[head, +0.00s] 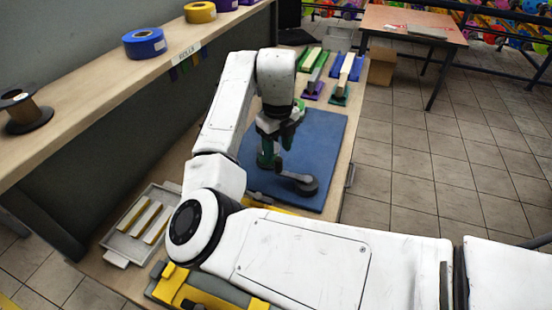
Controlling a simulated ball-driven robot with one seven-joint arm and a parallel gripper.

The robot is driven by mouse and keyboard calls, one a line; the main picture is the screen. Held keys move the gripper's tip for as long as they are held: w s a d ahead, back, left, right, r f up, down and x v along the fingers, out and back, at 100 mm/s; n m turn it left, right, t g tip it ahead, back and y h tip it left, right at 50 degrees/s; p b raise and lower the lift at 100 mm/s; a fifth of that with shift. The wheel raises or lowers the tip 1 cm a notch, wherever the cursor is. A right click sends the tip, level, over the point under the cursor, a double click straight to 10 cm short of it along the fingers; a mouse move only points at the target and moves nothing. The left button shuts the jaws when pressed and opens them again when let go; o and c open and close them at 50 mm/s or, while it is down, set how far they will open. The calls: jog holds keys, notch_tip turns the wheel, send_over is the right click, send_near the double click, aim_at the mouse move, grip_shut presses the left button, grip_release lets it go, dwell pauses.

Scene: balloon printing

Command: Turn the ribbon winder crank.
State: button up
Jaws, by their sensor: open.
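A blue mat (322,135) lies on the workbench. On it, under my arm's end, stands a small device with green parts (265,154) and a dark round disc (302,186) at its front, which looks like the ribbon winder. Its crank cannot be made out clearly; my arm hides part of the device. My gripper (280,138) points down over the mat, close to the green parts. Its jaws are open. Whether they touch the crank or stand around it cannot be told from this view.
A shelf (98,75) with a blue ribbon roll (144,43), a yellow roll (200,12) and a dark spool (22,112) runs along the left. A tray (125,245) and yellow tools lie at the near end. Green and purple stamps (313,91) stand behind the mat. Tiled floor is free at right.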

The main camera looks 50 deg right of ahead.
aim_at(278, 158)
jog(key=shift+f+p, duration=0.35)
jog(key=shift+f, duration=2.45)
grip_shut()
